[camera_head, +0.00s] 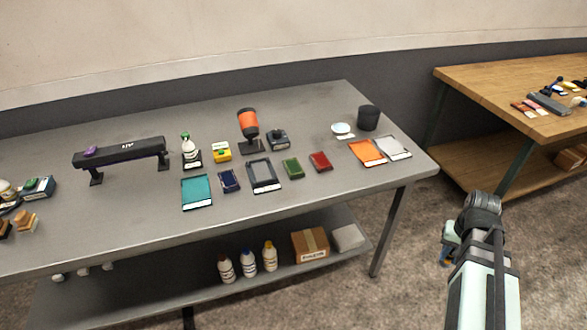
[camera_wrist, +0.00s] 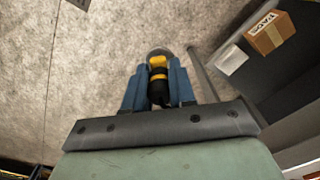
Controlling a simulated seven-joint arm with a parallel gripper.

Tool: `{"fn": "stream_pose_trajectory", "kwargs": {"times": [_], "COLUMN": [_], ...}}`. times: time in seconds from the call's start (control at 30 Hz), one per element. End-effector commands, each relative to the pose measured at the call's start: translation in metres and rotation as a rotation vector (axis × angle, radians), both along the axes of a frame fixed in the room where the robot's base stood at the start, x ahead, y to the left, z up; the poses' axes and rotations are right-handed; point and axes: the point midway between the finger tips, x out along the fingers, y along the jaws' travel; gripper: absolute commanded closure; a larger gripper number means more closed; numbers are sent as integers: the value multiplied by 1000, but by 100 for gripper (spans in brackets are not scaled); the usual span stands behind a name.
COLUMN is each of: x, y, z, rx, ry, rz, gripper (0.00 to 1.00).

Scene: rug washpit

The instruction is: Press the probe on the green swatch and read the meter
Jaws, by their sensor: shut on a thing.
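The green swatch (camera_head: 293,168) lies flat on the grey table in the head view, between a dark-framed panel and a red swatch. My gripper (camera_head: 446,256) is off the table's right end, over the carpet, well apart from the swatch. In the wrist view my gripper (camera_wrist: 158,72) has its blue fingers shut on a yellow and black thing (camera_wrist: 158,82), seemingly the probe; its far end looks rounded and partly clear. A small yellow device (camera_head: 221,152) with a green top stands on the table; I cannot tell whether it is the meter. No reading is legible.
The red swatch (camera_head: 320,161), blue swatch (camera_head: 229,181) and teal panel (camera_head: 197,191) lie nearby. An orange-topped stand (camera_head: 248,124) rises behind the green swatch. A dark cup (camera_head: 368,118) is at the back right. A wooden table (camera_head: 500,84) stands further right.

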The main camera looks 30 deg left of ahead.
Motion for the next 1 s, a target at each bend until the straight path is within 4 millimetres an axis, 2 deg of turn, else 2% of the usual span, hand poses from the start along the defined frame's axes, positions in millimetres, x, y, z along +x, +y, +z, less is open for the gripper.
{"fn": "stream_pose_trajectory", "kwargs": {"times": [0.43,0.57,0.77,1.0], "x": [1,7,30,64], "y": [0,0,0,5], "z": [1,9,44,105], "rx": [0,0,0,0], "ry": [0,-2,-4,-4], "rz": [-2,-26,-126,-221], "gripper": [100,100,100,100]}}
